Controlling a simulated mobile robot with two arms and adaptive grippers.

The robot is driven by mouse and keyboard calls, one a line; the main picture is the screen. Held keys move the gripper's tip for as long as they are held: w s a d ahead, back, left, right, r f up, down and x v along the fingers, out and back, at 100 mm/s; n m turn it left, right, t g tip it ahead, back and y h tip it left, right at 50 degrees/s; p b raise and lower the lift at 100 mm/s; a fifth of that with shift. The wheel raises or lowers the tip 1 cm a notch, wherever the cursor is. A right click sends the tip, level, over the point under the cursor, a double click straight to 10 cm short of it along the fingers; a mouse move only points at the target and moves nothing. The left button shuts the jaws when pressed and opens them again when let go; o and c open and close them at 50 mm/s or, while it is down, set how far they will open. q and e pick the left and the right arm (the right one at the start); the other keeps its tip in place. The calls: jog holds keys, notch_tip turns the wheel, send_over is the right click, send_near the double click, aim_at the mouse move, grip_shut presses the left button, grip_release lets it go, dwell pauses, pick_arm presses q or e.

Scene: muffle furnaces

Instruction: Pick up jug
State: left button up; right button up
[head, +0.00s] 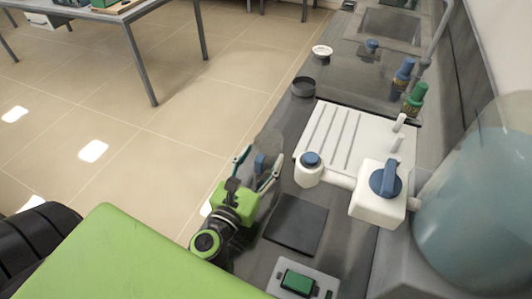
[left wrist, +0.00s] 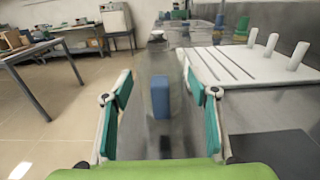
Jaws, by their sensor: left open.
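The jug (head: 269,144) is clear and hard to make out against the counter and floor. It has a blue handle (head: 260,163) and stands near the counter's left edge. My left gripper (head: 259,168) is open, with one finger on each side of the blue handle. In the left wrist view the handle (left wrist: 160,97) stands upright, midway between the spread teal fingers, with a gap on both sides. The jug's clear body is faint behind it. My right gripper is not in view.
A white grooved drainboard (head: 340,138) and a white unit with a blue knob (head: 386,178) lie right of the jug. A large clear tank (head: 480,200) stands farther right. A dark square mat (head: 297,225) lies nearer. A dark round dish (head: 303,87) sits beyond. Open floor lies left.

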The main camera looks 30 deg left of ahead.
aim_at(274, 136)
pick_arm(q)
jog(key=w+p, duration=0.1)
jog(key=w, duration=0.3)
jog(key=shift+a+r, duration=0.1)
jog(key=shift+r, duration=0.05)
jog(key=shift+w+p, duration=0.3)
jog(key=shift+w, duration=0.2)
jog(key=c, duration=0.7)
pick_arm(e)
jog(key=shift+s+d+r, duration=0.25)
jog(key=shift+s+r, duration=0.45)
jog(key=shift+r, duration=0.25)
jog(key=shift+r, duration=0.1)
